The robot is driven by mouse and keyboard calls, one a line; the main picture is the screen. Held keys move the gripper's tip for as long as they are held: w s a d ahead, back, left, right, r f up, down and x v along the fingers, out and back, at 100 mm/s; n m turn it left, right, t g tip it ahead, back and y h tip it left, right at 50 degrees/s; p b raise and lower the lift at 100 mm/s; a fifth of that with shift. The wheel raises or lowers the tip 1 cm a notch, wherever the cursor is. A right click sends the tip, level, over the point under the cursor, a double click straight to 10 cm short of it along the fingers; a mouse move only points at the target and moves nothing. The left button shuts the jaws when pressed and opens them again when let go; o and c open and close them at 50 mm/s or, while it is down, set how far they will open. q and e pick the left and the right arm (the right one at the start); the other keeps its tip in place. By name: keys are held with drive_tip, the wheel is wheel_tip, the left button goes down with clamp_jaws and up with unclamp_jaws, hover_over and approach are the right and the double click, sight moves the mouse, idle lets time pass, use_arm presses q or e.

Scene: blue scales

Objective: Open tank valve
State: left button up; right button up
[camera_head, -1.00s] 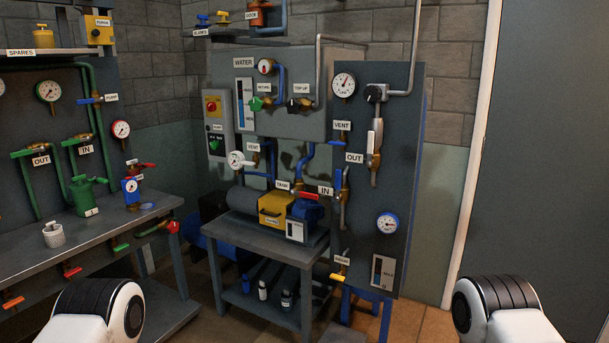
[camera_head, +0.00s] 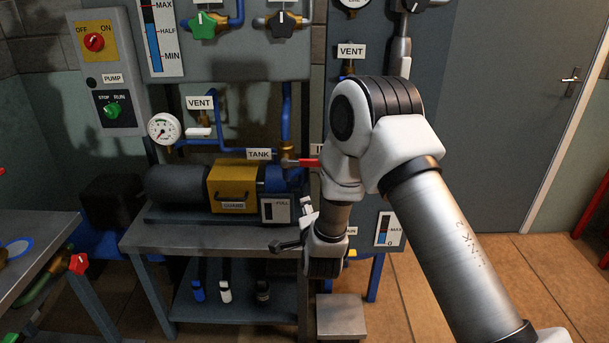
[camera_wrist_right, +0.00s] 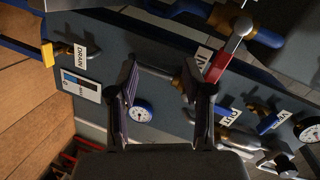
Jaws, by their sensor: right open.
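The tank valve has a red lever (camera_head: 307,162) on a brass body (camera_head: 286,150), just right of the TANK label (camera_head: 259,154). The lever lies about level, and my right arm covers its right end. In the right wrist view a red lever (camera_wrist_right: 219,66) shows beside the right finger, near the IN label. My right gripper (camera_head: 287,228) is below the lever in the head view, pointing left. In the wrist view its fingers (camera_wrist_right: 160,85) are spread with nothing between them. It appears apart from the lever. My left gripper is not in view.
A yellow guard (camera_head: 233,187) and pump stand on a grey bench (camera_head: 200,236) left of the gripper. A gauge (camera_wrist_right: 141,112) and a yellow drain handle (camera_wrist_right: 47,54) are on the panel. Blue pipes (camera_head: 287,115) rise behind the valve.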

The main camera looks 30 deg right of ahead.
sight(314, 164)
drive_tip(key=w+d+r+m+t+h, duration=0.25)
drive_tip(key=d+r+m, duration=0.2)
drive_tip(key=r, duration=0.35)
drive_tip(key=shift+m+g+h, duration=0.25)
drive_tip(key=shift+g, duration=0.2)
drive_tip(key=w, duration=0.2)
drive_tip(key=w+d, duration=0.1)
drive_tip(key=w, duration=0.1)
drive_tip(key=w+d, duration=0.1)
drive_tip(key=w, duration=0.1)
drive_tip(key=shift+w+p, duration=0.15)
drive_tip(key=shift+p, duration=0.25)
drive_tip(key=shift+w+d, duration=0.2)
drive_tip(key=shift+d, duration=0.05)
clamp_jaws()
